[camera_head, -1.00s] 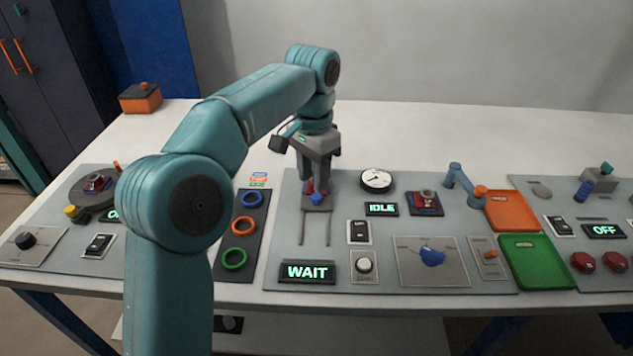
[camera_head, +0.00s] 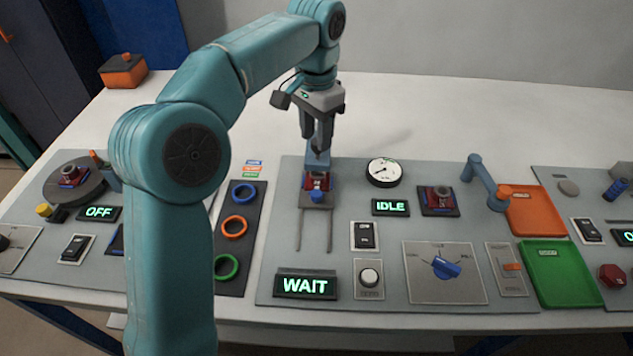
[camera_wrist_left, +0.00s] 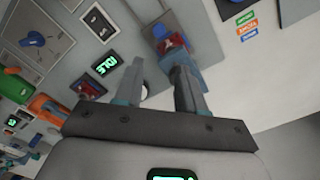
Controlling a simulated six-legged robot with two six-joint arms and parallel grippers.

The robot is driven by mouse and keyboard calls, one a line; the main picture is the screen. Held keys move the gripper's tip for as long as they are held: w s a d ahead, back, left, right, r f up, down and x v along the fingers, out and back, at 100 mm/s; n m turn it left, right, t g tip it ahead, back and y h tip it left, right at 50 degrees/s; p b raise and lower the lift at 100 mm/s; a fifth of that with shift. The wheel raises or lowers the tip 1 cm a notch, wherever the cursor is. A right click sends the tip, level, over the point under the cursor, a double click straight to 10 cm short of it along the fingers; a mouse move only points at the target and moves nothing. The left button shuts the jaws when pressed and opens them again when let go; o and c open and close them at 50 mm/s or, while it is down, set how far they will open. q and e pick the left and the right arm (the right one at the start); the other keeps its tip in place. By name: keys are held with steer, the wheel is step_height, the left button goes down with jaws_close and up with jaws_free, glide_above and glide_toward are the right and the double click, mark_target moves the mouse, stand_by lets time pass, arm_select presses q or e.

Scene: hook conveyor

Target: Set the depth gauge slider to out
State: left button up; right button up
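An orange slider handle (camera_head: 511,267) sits in a grey plate (camera_head: 513,287) left of the green tray. A round white dial gauge (camera_head: 384,172) stands behind the IDLE display. A slide with two thin rails (camera_head: 299,235) carries a red part (camera_head: 319,181) with a blue knob (camera_head: 317,196) in front. I cannot tell from labels which is the depth gauge slider. My left gripper (camera_head: 318,147) is above and behind the red part. In the left wrist view its fingers (camera_wrist_left: 157,75) are apart and empty, with the red part (camera_wrist_left: 174,44) beyond them. My right gripper is not in view.
The WAIT display (camera_head: 305,285), a rocker switch (camera_head: 365,237), a white button (camera_head: 369,277) and a blue rotary knob (camera_head: 446,267) crowd the panel. Green (camera_head: 557,272) and orange (camera_head: 537,211) trays lie at right.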

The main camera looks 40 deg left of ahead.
mark_target(316, 193)
arm_select(q)
steer(key=f+b, duration=0.1)
steer(key=f, duration=0.4)
steer(key=f+b, duration=0.1)
steer(key=f, duration=0.4)
steer(key=f+b, duration=0.1)
steer(key=f, duration=0.4)
steer(key=shift+s+d, duration=0.1)
steer(key=shift+s, duration=0.2)
steer(key=shift+f, duration=0.4)
jaws_close()
